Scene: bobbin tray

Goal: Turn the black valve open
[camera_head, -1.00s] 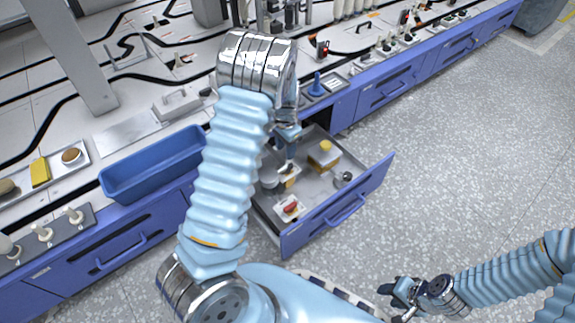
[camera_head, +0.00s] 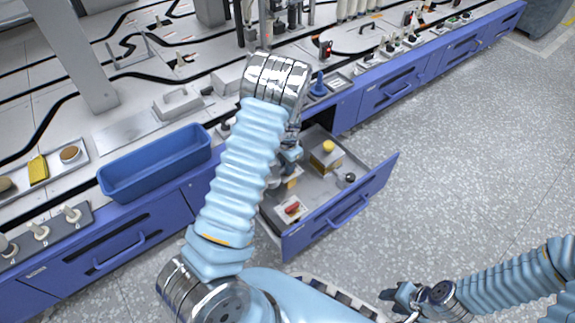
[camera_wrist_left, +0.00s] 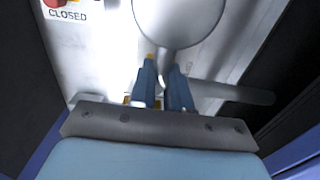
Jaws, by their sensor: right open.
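An open blue drawer (camera_head: 322,219) holds several small fixtures. A small dark round piece (camera_head: 349,177) sits near its right side; I cannot tell if it is the black valve. My left gripper (camera_head: 284,172) is low over the drawer's left part, mostly hidden by my arm. In the left wrist view, its two blue fingers (camera_wrist_left: 164,70) stand side by side with a narrow gap, just below a grey round disc (camera_wrist_left: 178,18). A grey bar (camera_wrist_left: 235,92) lies behind them. I cannot tell whether they grip anything. My right gripper (camera_head: 393,296) is open, low over the floor.
A red handle on a white plate (camera_head: 291,208) and a yellow-topped box (camera_head: 326,158) are in the drawer. A "CLOSED" label (camera_wrist_left: 67,15) shows in the wrist view. A blue bin (camera_head: 155,165) stands on the bench left of my arm. Floor right of the drawer is clear.

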